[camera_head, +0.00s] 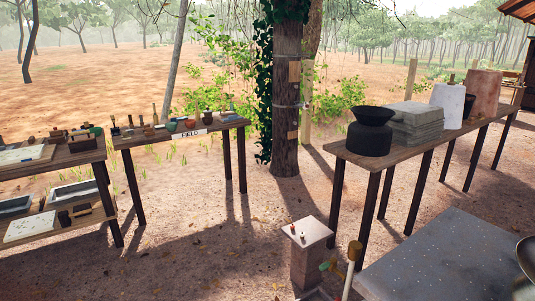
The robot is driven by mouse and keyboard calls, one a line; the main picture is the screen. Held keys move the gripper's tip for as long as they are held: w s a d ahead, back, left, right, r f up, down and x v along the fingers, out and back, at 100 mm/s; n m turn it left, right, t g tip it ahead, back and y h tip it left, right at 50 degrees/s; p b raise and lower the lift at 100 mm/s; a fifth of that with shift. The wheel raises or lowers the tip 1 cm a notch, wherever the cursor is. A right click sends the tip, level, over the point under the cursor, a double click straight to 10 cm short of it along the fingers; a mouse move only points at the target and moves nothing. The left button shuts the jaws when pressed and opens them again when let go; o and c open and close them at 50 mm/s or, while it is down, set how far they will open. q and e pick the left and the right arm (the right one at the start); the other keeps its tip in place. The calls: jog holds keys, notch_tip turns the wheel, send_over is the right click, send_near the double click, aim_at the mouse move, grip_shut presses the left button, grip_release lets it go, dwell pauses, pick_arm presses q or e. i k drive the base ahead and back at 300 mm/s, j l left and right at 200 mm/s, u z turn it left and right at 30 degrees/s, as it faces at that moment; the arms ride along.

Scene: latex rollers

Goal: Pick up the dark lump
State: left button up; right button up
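I cannot single out the dark lump with certainty. A small dark piece (64,218) sits on the lower shelf of the left table, beside a pale board. Other small dark items (82,142) lie on top of that table, too small to tell apart. Neither of my grippers shows in the head view.
The left table (88,155) adjoins a table with a "FIELD" sign (194,134). A right table (405,153) holds a black pot (369,140) and a grey stack (415,125). A pedestal (307,250) and a speckled grey surface (450,260) are nearer. Bare ground lies between.

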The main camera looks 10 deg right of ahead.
aim_at(451, 82)
jog(key=i+j+u, duration=0.35)
jog(key=i, duration=0.7)
jog(key=i+u, duration=0.35)
jog(key=i, duration=0.75)
jog(key=i+l+z, duration=0.3)
jog(key=i, duration=0.3)
jog(key=i+z, duration=0.3)
jog(key=i, duration=0.25)
jog(key=i+j+z, duration=0.2)
jog(key=i+z, duration=0.15)
jog(key=i, duration=0.25)
jog(key=i+j+z, duration=0.3)
jog(key=i, duration=0.3)
jog(key=i+l+z, duration=0.35)
jog(key=i, duration=0.25)
jog(key=i+z, duration=0.35)
jog(key=i, duration=0.3)
jog(key=i+j+z, duration=0.15)
jog(key=i+z, duration=0.2)
jog(key=i, duration=0.25)
jog(key=i+j+z, duration=0.35)
jog(key=i, duration=0.3)
jog(key=i+z, duration=0.45)
jog(key=i+j+z, duration=0.25)
jog(key=i+z, duration=0.25)
jog(key=i+j+z, duration=0.9)
jog(key=i+j, duration=0.1)
jog(key=j, duration=0.1)
